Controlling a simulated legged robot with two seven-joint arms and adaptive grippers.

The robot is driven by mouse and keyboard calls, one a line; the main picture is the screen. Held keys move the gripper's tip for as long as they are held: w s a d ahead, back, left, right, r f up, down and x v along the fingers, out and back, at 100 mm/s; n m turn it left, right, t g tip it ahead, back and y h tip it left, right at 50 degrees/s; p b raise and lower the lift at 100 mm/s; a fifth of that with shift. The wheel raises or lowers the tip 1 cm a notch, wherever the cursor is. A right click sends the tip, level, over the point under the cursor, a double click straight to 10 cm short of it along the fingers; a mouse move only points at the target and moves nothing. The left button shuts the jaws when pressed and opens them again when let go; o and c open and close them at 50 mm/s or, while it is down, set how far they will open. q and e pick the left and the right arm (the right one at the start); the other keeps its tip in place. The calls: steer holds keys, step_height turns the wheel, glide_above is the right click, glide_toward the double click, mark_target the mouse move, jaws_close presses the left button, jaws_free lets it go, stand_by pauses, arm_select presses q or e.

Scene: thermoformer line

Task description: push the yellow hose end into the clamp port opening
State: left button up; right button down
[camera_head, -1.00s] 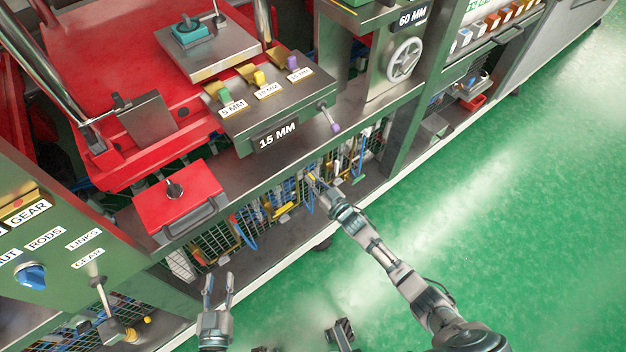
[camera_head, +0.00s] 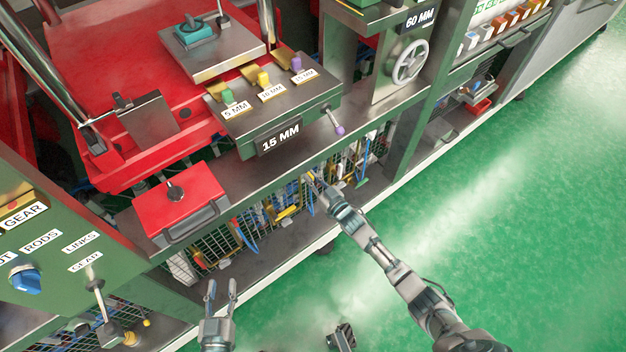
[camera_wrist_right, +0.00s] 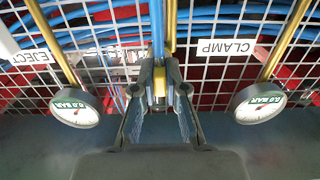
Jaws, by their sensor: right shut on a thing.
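The yellow hose end (camera_wrist_right: 159,82) sits between the fingertips of my right gripper (camera_wrist_right: 160,88) in the right wrist view. The gripper is shut on it, and a blue hose (camera_wrist_right: 157,30) runs up from it. The CLAMP label (camera_wrist_right: 226,47) hangs on the mesh to the right of the gripper. The clamp port opening cannot be made out. In the head view my right gripper (camera_head: 314,183) reaches into the low bay under the machine bench. My left gripper (camera_head: 221,290) is open and empty in front of the bay, at lower left.
Behind the gripper is a white wire mesh (camera_wrist_right: 110,75) with blue hoses and brass pipes. An EJECT label (camera_wrist_right: 30,57) and a gauge (camera_wrist_right: 75,107) are on the left; another gauge (camera_wrist_right: 258,103) is on the right. The green floor (camera_head: 530,200) is clear at right.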

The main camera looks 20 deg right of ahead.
steer(key=shift+w+a, duration=0.15)
steer(key=shift+w, duration=0.25)
steer(key=c, duration=1.1)
jaws_free()
steer(key=shift+c, duration=0.2)
steer(key=v, duration=1.2)
